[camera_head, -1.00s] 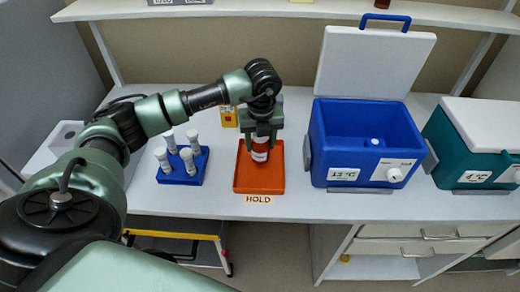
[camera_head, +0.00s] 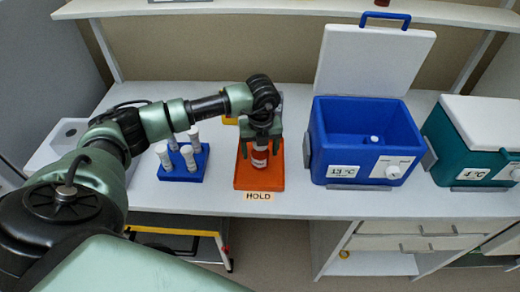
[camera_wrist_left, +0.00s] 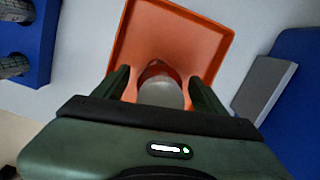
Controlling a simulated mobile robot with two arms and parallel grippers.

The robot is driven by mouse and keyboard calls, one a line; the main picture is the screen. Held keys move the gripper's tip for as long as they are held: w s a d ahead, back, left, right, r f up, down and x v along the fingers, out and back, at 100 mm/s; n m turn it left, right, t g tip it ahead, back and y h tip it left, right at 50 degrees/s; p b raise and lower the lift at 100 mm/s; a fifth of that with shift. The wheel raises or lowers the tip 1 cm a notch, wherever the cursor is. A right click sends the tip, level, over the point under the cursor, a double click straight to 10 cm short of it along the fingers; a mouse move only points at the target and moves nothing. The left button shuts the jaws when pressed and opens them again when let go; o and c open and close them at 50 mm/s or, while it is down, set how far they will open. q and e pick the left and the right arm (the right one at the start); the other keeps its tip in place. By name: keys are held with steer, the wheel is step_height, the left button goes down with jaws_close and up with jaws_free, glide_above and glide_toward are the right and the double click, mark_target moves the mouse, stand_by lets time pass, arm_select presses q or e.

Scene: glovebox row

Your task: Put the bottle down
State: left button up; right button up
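The bottle (camera_head: 260,157) is red-brown with a white label and stands upright on the orange tray (camera_head: 242,176) marked HOLD. In the left wrist view, the bottle (camera_wrist_left: 160,90) shows from above, its pale cap toward me and the tray (camera_wrist_left: 205,30) behind it. My left gripper (camera_head: 260,148) is above the tray, with one finger on each side of the bottle. The fingers are spread, with a gap visible between them and the bottle; the wrist view also shows the left gripper (camera_wrist_left: 160,92) open around it. My right gripper is in neither view.
A blue rack (camera_head: 182,176) with several white-capped tubes stands left of the tray. An open blue cooler box (camera_head: 330,150) stands to the right, with a teal box (camera_head: 450,155) beyond. A yellow item (camera_head: 229,120) is partly hidden behind my gripper.

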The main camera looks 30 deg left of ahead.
arm_select(q)
steer(key=shift+r, duration=0.1)
steer(key=shift+r, duration=0.2)
steer(key=r+b, duration=0.1)
steer(key=r, duration=0.2)
steer(key=r+b, duration=0.1)
steer(key=r, duration=0.3)
steer(key=s+d+r+b, duration=0.1)
steer(key=r, duration=0.2)
steer(key=shift+r, duration=0.85)
